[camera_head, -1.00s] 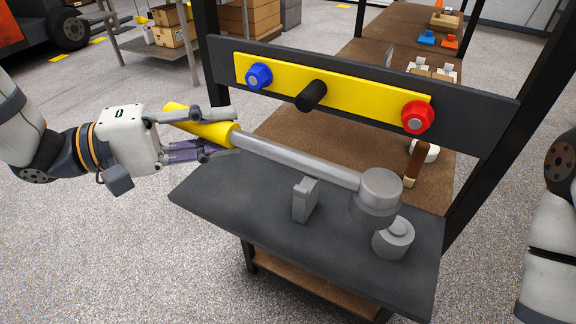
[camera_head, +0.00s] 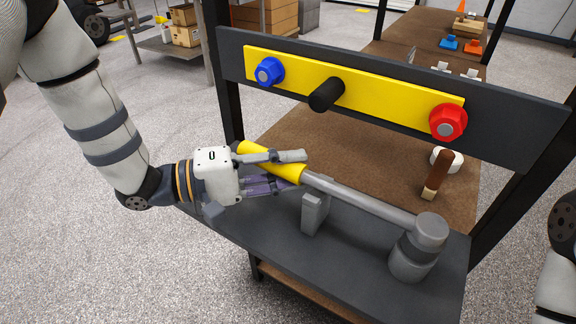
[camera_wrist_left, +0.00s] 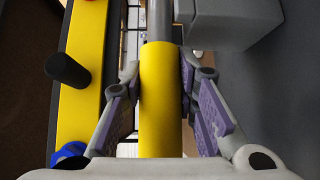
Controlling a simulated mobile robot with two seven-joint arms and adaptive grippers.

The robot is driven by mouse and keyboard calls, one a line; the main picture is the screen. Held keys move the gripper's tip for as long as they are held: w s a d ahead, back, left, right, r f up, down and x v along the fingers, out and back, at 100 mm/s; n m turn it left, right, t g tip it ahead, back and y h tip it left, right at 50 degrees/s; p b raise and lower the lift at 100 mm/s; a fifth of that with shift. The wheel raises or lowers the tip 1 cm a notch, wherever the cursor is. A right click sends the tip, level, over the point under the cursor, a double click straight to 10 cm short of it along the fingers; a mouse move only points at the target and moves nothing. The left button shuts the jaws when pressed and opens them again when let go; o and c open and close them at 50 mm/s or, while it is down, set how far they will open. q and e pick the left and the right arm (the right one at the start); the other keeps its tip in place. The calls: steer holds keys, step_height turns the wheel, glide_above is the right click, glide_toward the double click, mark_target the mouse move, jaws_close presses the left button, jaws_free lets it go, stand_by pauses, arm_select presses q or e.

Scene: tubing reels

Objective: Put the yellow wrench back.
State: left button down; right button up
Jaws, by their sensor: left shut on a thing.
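The wrench has a yellow handle (camera_head: 288,172), a grey shaft (camera_head: 365,201) and a round grey head. My left gripper (camera_head: 294,171) is shut on the yellow handle, which also shows between the fingers in the left wrist view (camera_wrist_left: 161,100). The wrench head (camera_head: 431,230) is at the top of a grey cylindrical holder (camera_head: 409,261) on the dark shelf (camera_head: 350,262). The shaft runs across the top of a small grey upright block (camera_head: 314,212); I cannot tell whether it touches. My right gripper is out of view.
Behind the wrench, a yellow panel (camera_head: 386,98) carries a blue nut (camera_head: 269,71), a black peg (camera_head: 326,94) and a red nut (camera_head: 448,122). A brown-handled tool (camera_head: 438,172) stands on the brown surface behind. Black posts flank the shelf.

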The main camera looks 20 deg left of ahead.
arm_select(q)
steer(key=shift+f, duration=0.35)
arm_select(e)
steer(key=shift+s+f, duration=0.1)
arm_select(q)
steer(key=shift+f, duration=0.1)
steer(key=c, duration=1.3)
jaws_free()
steer(key=shift+r, duration=0.6)
steer(key=v, duration=1.2)
steer(key=shift+f+p, duration=0.15)
steer(key=shift+p, duration=0.2)
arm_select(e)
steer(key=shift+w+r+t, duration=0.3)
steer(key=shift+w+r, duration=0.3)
